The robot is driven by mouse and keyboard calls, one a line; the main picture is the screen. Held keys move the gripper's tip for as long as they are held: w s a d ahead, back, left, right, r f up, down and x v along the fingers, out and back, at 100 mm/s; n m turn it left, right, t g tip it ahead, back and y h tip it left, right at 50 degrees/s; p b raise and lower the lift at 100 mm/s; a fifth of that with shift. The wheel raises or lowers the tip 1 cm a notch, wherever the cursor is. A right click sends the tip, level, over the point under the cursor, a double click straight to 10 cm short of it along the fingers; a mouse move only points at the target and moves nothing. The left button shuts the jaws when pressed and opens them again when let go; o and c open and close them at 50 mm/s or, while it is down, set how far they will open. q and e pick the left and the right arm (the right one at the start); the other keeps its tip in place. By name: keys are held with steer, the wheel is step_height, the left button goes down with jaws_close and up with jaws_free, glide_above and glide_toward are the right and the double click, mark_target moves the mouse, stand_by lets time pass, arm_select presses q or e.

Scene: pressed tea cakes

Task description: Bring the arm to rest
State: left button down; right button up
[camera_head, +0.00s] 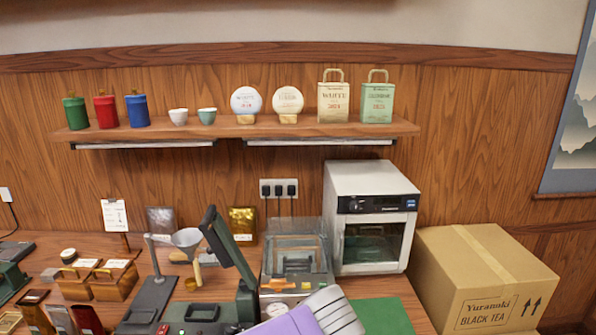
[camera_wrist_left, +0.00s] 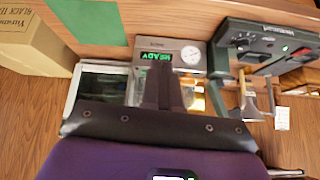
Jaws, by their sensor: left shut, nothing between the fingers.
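My left gripper (camera_wrist_left: 160,66) shows in the left wrist view as dark fingers held together with nothing between them. Its tips overlap the front of a machine with a green READY display (camera_wrist_left: 150,57) and a round gauge (camera_wrist_left: 190,56); I cannot tell the gap between them. A purple and pale grey part of my arm (camera_head: 295,320) rises at the bottom of the head view, in front of that clear-lidded machine (camera_head: 296,257). The gripper fingers cannot be made out in the head view. My right gripper is in neither view.
A white oven (camera_head: 345,195) and a cardboard tea box (camera_head: 485,275) stand at the right. A green mat (camera_head: 381,317) lies bare. A dark press (camera_head: 228,252) and funnel stand (camera_head: 186,240) are left of the machine. A wall shelf (camera_head: 235,127) holds canisters, cups, tea cakes and bags.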

arm_select(q)
steer(key=s+a+f+g+h, duration=0.1)
steer(key=a+f+g, duration=0.15)
steer(key=f, duration=1.25)
steer(key=s+a+f+g+h, duration=0.1)
steer(key=a+f+g+h, duration=0.15)
steer(key=f, duration=1.25)
steer(key=s+a+f+n, duration=0.1)
steer(key=s+a+f, duration=0.3)
steer(key=s+f, duration=0.3)
steer(key=s+a+f+n+g, duration=0.1)
steer(key=s+a+f, duration=0.3)
steer(key=s+f, duration=0.4)
steer(key=shift+a+f+n+p, duration=0.4)
steer(key=shift+f+n, duration=0.15)
steer(key=shift+n, duration=0.15)
steer(key=shift+h, duration=0.25)
